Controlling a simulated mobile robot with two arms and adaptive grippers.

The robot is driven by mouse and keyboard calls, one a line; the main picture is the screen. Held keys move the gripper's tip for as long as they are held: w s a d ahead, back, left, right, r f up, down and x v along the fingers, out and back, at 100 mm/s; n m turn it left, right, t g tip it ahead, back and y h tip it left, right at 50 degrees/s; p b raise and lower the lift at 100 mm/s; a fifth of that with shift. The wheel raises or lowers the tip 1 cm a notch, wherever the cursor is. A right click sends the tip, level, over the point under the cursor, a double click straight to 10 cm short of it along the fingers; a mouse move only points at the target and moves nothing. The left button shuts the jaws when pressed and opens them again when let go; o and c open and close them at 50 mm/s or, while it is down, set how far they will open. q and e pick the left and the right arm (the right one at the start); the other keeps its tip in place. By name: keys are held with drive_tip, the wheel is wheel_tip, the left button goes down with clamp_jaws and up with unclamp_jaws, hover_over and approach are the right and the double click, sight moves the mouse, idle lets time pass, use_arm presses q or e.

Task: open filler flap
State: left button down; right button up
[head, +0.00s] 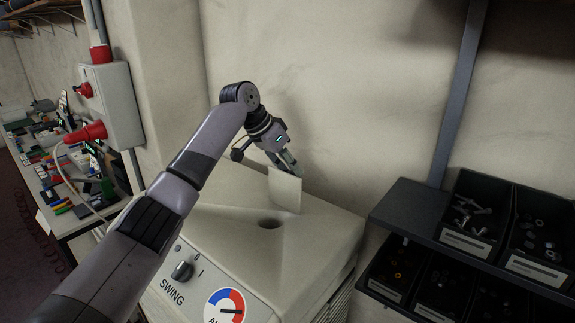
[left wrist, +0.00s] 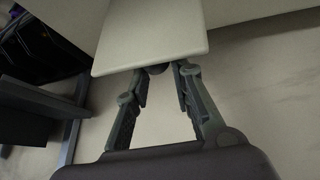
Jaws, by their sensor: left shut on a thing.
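The filler flap (head: 285,191) is a pale plate standing steeply up from the top of the beige machine (head: 325,235). The round filler hole (head: 270,223) shows uncovered in front of it. My left gripper (head: 291,168) is behind the flap's upper edge, its tips partly hidden by the flap. In the left wrist view the flap (left wrist: 150,35) reaches in from the top, and the fingers of my left gripper (left wrist: 160,72) close in at its edge around a small dark round part, mostly hidden. My right gripper is not in view.
A wall stands close behind the machine. Black bins (head: 475,215) of hardware sit on a dark rack at the right. A grey box with red plugs (head: 90,132) hangs at the left above a cluttered bench. The machine's front has a switch (head: 182,270) and a gauge.

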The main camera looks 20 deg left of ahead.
use_arm(q)
drive_tip(key=shift+a, duration=0.15)
drive_tip(key=c, duration=1.8)
unclamp_jaws()
drive_tip(key=o, duration=0.4)
drive_tip(key=shift+s+a, duration=0.15)
drive_tip(key=shift+s, duration=0.2)
drive_tip(key=shift+o, duration=0.2)
drive_tip(key=shift+w, duration=0.1)
drive_tip(key=shift+w+d, duration=0.1)
drive_tip(key=shift+d, duration=0.1)
drive_tip(key=shift+a+r, duration=0.15)
drive_tip(key=shift+r, duration=0.2)
drive_tip(key=v, duration=1.1)
drive_tip(key=shift+a, duration=0.15)
